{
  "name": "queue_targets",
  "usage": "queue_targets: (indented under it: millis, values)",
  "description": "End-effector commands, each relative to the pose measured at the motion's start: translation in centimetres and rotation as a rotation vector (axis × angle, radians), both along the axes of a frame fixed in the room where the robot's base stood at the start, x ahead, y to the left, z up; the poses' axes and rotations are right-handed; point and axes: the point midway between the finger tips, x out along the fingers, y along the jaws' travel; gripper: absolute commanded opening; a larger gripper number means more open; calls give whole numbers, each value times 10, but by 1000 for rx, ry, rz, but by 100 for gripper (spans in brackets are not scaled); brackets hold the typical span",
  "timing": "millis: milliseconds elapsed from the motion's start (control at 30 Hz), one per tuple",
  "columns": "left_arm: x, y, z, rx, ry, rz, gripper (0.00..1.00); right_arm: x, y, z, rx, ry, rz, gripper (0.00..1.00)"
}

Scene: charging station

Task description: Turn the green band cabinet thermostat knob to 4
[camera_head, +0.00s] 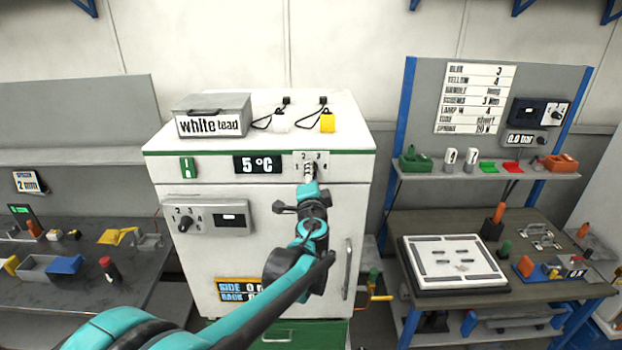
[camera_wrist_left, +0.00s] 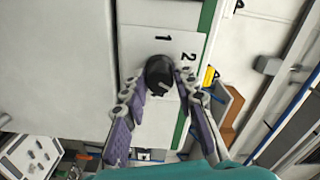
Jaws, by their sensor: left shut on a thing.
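The white cabinet with the green band (camera_head: 220,152) stands in the middle of the head view. Its thermostat knob sits on a small numbered plate (camera_head: 322,156) at the band's right end. In the left wrist view the thermostat knob (camera_wrist_left: 159,72) is black and round, with 1 and 2 readable on the plate beside it. My left gripper (camera_head: 309,180) is at the plate, its fingers shut on the knob's sides. The gripper hides much of the knob in the head view. I cannot tell which number the knob points at. My right gripper is out of view.
The cabinet display (camera_head: 257,165) reads 5 °C. A second knob panel (camera_head: 208,219) is lower on the cabinet door, left of my arm. The door handle (camera_head: 347,268) is at right.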

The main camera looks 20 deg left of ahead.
Motion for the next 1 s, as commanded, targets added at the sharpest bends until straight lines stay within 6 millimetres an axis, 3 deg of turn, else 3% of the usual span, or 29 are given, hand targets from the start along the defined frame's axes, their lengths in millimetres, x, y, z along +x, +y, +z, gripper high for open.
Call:
queue_targets:
  millis: [1000]
  values:
    - [0, -1, -2, 884, 254, -2, 0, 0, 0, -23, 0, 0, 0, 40]
